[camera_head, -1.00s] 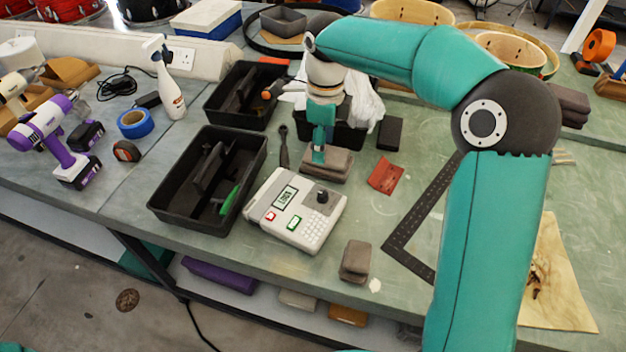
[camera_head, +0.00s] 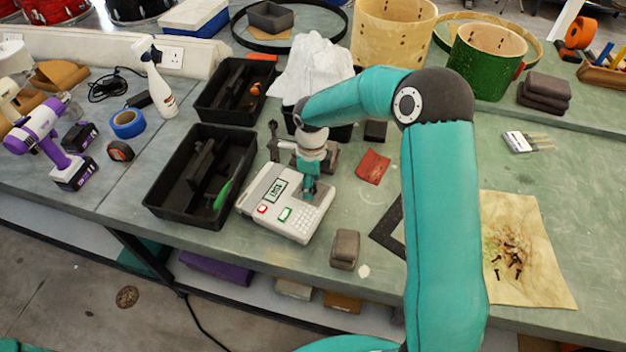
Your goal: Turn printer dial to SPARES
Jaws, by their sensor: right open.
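The label printer (camera_head: 294,231) is a pale grey box on the green bench. It has a small screen (camera_head: 276,189), a red button (camera_head: 262,209), a green button (camera_head: 285,214) and a keypad. The screen's word is too small to read surely. My right gripper (camera_head: 309,195) points down at the printer's upper right part, where the dial is. The gripper covers the dial, so I cannot tell whether the fingers touch it. The gripper is open. My left gripper is out of view.
Two black trays, a near one (camera_head: 160,208) and a far one (camera_head: 204,112), stand left of the printer. A grey-brown block (camera_head: 345,249) lies at its front right, and red sandpaper (camera_head: 373,167) to its right. A white cloth (camera_head: 312,68) lies behind.

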